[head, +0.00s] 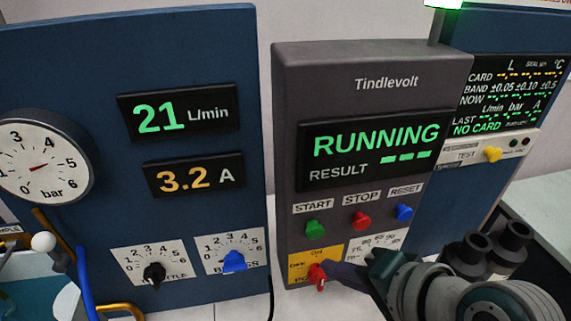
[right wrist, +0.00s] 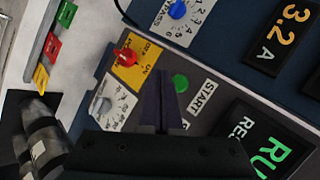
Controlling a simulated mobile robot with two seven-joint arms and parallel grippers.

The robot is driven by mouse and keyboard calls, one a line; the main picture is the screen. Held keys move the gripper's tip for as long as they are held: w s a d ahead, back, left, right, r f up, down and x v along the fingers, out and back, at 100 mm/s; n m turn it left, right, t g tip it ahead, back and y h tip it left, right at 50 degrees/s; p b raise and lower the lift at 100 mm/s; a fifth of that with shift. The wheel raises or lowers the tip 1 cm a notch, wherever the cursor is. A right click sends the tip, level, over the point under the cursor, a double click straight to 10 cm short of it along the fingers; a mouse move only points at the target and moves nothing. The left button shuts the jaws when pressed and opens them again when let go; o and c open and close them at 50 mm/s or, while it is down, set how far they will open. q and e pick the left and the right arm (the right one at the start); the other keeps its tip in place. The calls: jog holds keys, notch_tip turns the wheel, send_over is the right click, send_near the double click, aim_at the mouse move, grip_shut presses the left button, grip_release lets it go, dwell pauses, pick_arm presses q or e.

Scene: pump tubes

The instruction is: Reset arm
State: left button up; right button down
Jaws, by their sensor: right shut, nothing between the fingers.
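My right gripper (head: 335,274) is shut and empty in front of the grey Tindlevolt box (head: 370,75). Its dark fingers also show closed together in the right wrist view (right wrist: 163,100). In the head view the fingertips are beside the red power knob (head: 317,276) on its yellow plate. In the right wrist view the red knob (right wrist: 125,57) and the green START button (right wrist: 180,83) lie on either side of the fingers. I cannot tell whether they touch the panel. The display (head: 375,146) reads RUNNING. My left gripper is not in view.
A blue panel (head: 60,80) at left bears a bar gauge (head: 42,168), readouts of 21 L/min and 3.2 A, a black knob (head: 154,274) and a blue knob (head: 234,261). Pipes stand at lower left. A NO CARD readout (head: 505,95) is at right.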

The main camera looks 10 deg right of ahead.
jog(key=s+d+r+n+g+h, duration=0.25)
jog(key=s+r+n, duration=0.3)
jog(key=s, duration=0.35)
jog(key=s+d+r+n+g+h, duration=0.2)
jog(key=s+d+r+n+g, duration=0.15)
jog(key=s+n, duration=0.45)
jog(key=w+p+v, duration=0.2)
jog(key=p+v, duration=1.3)
jog(key=shift+w+d+r+m+t, duration=0.25)
jog(key=shift+r+m+t, duration=0.15)
jog(key=shift+r+m, duration=0.05)
jog(key=shift+y, duration=0.25)
